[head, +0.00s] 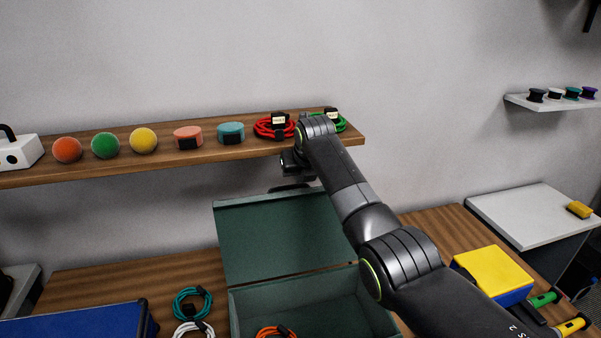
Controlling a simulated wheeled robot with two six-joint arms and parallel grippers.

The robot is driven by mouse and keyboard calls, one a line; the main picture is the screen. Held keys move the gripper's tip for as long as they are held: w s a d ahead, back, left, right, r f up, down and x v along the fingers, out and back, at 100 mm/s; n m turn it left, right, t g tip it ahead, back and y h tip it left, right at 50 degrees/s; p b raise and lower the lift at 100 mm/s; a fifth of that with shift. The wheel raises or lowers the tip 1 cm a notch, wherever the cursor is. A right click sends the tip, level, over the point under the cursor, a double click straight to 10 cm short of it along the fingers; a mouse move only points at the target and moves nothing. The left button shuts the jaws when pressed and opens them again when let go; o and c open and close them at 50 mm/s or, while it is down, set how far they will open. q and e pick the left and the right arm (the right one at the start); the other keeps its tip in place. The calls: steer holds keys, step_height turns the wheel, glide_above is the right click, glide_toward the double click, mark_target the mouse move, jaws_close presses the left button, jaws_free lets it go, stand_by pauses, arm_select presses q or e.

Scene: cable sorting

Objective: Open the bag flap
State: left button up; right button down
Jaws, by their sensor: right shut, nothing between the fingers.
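A dark green bag (240,294) stands open on the wooden table, its front part cut off by the bottom edge of the view. Its flap (270,235) is raised and leans back behind the opening. An orange cable coil (275,332) shows inside. My right arm reaches across the bag from the lower right and covers the flap's right part. My right gripper (290,186) is shut and empty at the flap's top edge; I cannot tell whether it touches. My left gripper is out of view.
A wooden shelf (100,172) with balls, tape rolls and red and green cable coils hangs just above my right gripper. Teal (192,303) and white (194,330) coils and a blue case (80,322) lie left of the bag. A yellow-blue box (493,275) stands to the right.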

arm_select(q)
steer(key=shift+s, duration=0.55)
